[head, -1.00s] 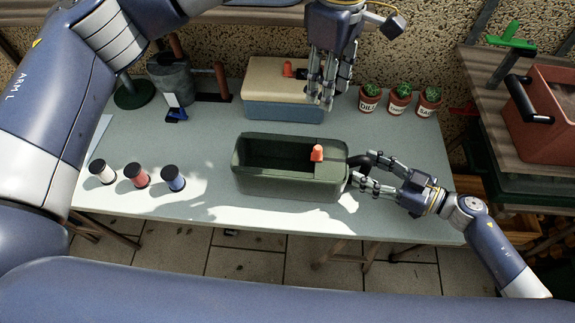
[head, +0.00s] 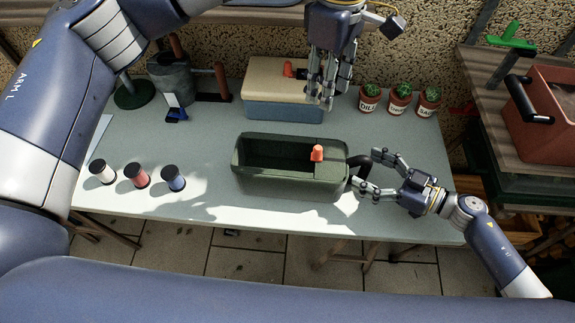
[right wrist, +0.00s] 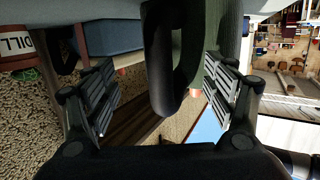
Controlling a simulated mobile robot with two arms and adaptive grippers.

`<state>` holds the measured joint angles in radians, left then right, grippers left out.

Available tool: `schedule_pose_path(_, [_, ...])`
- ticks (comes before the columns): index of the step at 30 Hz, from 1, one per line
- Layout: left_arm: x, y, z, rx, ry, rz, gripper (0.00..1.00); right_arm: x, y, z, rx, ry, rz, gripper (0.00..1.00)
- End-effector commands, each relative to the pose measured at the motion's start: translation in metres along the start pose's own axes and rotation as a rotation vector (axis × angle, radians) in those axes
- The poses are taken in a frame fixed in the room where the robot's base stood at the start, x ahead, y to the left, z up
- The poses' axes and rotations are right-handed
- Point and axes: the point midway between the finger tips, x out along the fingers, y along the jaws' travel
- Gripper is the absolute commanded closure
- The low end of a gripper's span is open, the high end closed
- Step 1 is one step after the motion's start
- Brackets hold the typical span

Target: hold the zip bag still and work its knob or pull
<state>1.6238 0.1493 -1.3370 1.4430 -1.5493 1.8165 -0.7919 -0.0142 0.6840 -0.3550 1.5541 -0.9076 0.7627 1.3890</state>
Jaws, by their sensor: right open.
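The zip bag is a dark green open-topped box shape (head: 255,181) on the table in the head view. Its orange pull (head: 317,153) stands up at the right end of the opening. A black loop handle (head: 361,161) sticks out of its right end. My right gripper (head: 370,174) is open at this handle; in the right wrist view the handle (right wrist: 163,70) hangs between the spread fingers, with clear gaps on both sides. My left gripper (head: 330,98) hangs behind the bag, apart from it, fingers down; whether it is open is unclear.
A cream and blue box (head: 283,108) with an orange part stands behind the bag, close to my left gripper. Three spools (head: 137,175) stand at left, potted plants (head: 399,99) at back right. The table (head: 210,145) is clear left of the bag.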

Motion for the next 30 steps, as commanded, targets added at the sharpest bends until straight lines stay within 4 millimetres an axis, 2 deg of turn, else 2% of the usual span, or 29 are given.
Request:
schedule_pose_path(5, [0.0, 0.0, 0.0, 0.0, 0.0, 0.0, 0.62, -0.015, 0.0, 0.002, 0.0, -0.004, 0.001, 0.23])
schedule_pose_path(18, [0.0, 0.0, 0.0, 0.0, 0.0, 0.0, 0.62, -0.102, 0.0, 0.002, 0.002, -0.004, 0.001, 0.23])
schedule_pose_path(24, [0.0, 0.0, 0.0, 0.0, 0.0, 0.0, 0.62, -0.118, 0.0, 0.001, 0.0, -0.001, 0.0, 0.23])
schedule_pose_path(30, [0.0, 0.0, 0.0, 0.0, 0.0, 0.0, 0.62, -0.12, 0.0, 0.0, -0.001, 0.0, 0.0, 0.23])
